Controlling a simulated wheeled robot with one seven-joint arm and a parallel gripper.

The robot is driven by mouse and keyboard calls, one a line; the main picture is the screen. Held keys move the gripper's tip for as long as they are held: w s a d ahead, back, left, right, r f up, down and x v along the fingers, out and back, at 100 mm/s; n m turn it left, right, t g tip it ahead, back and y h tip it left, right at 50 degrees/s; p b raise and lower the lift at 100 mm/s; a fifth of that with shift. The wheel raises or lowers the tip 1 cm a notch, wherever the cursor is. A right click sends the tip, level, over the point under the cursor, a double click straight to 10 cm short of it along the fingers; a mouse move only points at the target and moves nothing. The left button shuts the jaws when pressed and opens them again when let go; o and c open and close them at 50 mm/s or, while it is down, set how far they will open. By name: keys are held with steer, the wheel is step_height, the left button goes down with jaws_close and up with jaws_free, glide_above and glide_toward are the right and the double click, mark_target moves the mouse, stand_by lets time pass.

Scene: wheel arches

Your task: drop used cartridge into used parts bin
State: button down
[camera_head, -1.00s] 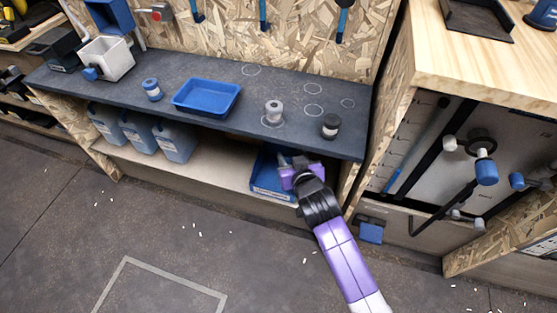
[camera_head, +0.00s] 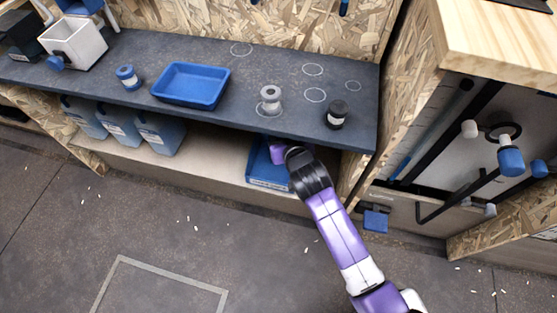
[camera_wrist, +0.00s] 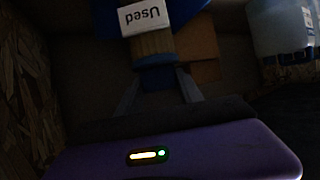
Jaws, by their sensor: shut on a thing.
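The used parts bin (camera_head: 262,170) is a blue open bin on the shelf under the dark counter. In the wrist view its white label (camera_wrist: 145,16) reads "Used", upside down. My gripper (camera_head: 277,152) reaches in under the counter's front edge, at the bin; the counter hides part of it. In the wrist view my gripper (camera_wrist: 158,82) is shut on the used cartridge (camera_wrist: 152,44), which has a tan ribbed body and a blue end. The cartridge appears over the bin, but its exact height is too dark to tell. The head view hides the cartridge.
The counter (camera_head: 215,115) overhangs the shelf closely above my gripper. On it stand a blue tray (camera_head: 190,84), a grey spool-like part (camera_head: 270,99), a dark jar (camera_head: 337,114) and a blue-capped part (camera_head: 128,78). Blue jugs (camera_head: 160,134) stand left on the shelf. A wooden panel (camera_head: 365,172) is close right.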

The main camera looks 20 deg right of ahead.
steer(key=shift+f+b, duration=0.9)
steer(key=shift+f, duration=0.4)
steer(key=c, duration=0.7)
jaws_free()
steer(key=shift+s, duration=0.1)
steer(key=p+v, duration=0.3)
steer(key=v, duration=0.4)
steer(key=shift+s+r, duration=0.25)
